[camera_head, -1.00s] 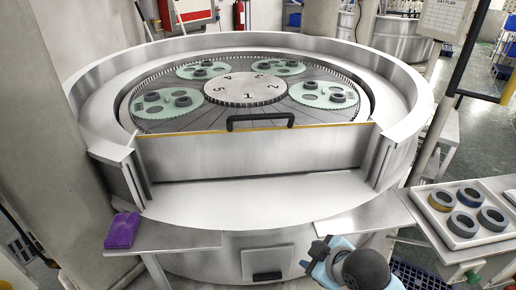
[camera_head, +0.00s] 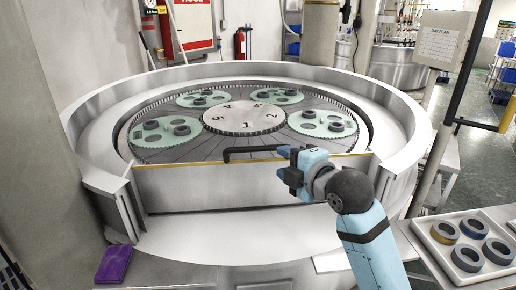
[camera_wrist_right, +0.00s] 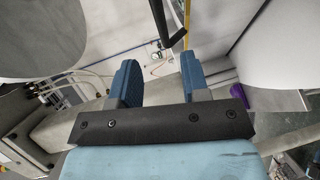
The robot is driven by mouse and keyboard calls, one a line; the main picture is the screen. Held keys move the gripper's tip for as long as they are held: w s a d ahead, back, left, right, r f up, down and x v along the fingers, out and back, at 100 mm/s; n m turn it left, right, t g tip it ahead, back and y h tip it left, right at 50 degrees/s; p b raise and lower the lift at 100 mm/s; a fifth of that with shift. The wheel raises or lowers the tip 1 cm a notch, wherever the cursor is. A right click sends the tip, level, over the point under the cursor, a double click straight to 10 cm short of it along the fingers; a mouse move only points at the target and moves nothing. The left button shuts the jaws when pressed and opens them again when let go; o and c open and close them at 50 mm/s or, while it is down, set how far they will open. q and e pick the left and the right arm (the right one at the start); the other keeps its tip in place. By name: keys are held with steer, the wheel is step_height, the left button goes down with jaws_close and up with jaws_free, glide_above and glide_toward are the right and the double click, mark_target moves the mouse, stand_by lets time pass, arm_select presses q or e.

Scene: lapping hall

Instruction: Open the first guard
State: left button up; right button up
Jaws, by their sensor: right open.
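The first guard (camera_head: 220,188) is a flat grey metal panel with a yellow top edge. It stands upright across the front gap of the round machine's rim. A black bar handle (camera_head: 252,151) runs along its top; its right end is partly hidden behind my right gripper (camera_head: 287,172). In the right wrist view the handle (camera_wrist_right: 166,22) shows at the top, ahead of the open fingers (camera_wrist_right: 160,80), with nothing between them. My right gripper is close to the handle's right end; I cannot tell if they touch. My left gripper is not in view.
Behind the guard, the lapping plate carries several green carriers (camera_head: 322,124) with dark rings around a numbered hub (camera_head: 244,118). A purple cloth (camera_head: 115,263) lies at front left. A tray (camera_head: 440,250) of rings stands at right. The metal rim (camera_head: 402,160) borders the guard.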

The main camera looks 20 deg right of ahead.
mark_target(260, 150)
steer(key=p+x, duration=0.1)
steer(key=x, duration=0.9)
steer(key=shift+p+x, duration=0.35)
steer(key=shift+x, duration=0.45)
steer(key=shift+c, duration=0.3)
jaws_close()
